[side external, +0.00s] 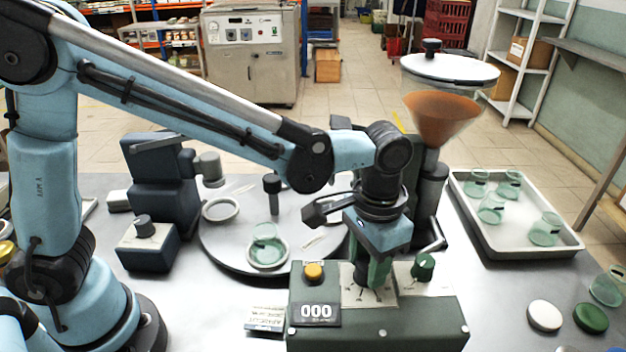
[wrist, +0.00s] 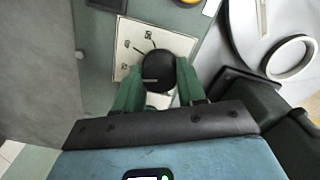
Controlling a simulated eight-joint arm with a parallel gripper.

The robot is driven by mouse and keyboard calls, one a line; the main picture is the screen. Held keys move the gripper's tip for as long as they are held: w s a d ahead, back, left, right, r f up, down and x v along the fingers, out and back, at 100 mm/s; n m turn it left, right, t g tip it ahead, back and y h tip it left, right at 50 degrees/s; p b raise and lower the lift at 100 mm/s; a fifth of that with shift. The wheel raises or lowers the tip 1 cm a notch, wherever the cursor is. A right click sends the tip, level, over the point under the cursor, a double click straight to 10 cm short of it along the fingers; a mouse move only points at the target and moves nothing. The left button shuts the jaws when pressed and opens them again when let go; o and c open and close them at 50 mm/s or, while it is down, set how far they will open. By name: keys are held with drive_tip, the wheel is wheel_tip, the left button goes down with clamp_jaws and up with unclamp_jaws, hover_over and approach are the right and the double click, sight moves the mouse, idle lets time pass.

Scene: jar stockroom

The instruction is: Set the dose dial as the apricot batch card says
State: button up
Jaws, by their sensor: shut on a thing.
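The dark green dosing box (side external: 375,325) stands at the front of the table. Its display (side external: 315,312) reads 000. My gripper (side external: 372,280) points down over the pale scale plate (side external: 352,296) on the box top. In the wrist view the round black dial knob (wrist: 160,66) sits between my green fingers, which are shut on it; in the side view they hide it. Marks show on the plate around the knob. A small printed card (side external: 265,318) lies left of the box; its text is too small to read surely.
Behind are a turntable (side external: 225,252) with a glass jar (side external: 266,250) and an orange-filled hopper (side external: 440,118). A jar tray (side external: 520,252) and loose lids (side external: 544,315) are at right.

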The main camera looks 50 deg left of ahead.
sight(368, 264)
drive_tip(key=shift+n, duration=0.4)
drive_tip(key=o, duration=1.1)
drive_tip(key=shift+c, duration=0.2)
wheel_tip(368, 264, up, 12)
drive_tip(key=s+a+f+n+t, duration=0.1)
drive_tip(key=a+f+t, duration=0.1)
drive_tip(key=a, duration=0.4)
drive_tip(key=s+a+f+n+t, duration=0.1)
drive_tip(key=s+a+f+t, duration=0.1)
drive_tip(key=a, duration=0.5)
drive_tip(key=s+a+f+t, duration=0.2)
drive_tip(key=a+t, duration=0.1)
drive_tip(key=a, duration=0.4)
drive_tip(key=shift+s+a+f+n, duration=0.15)
drive_tip(key=shift+s+a+n, duration=0.1)
drive_tip(key=shift+n, duration=0.15)
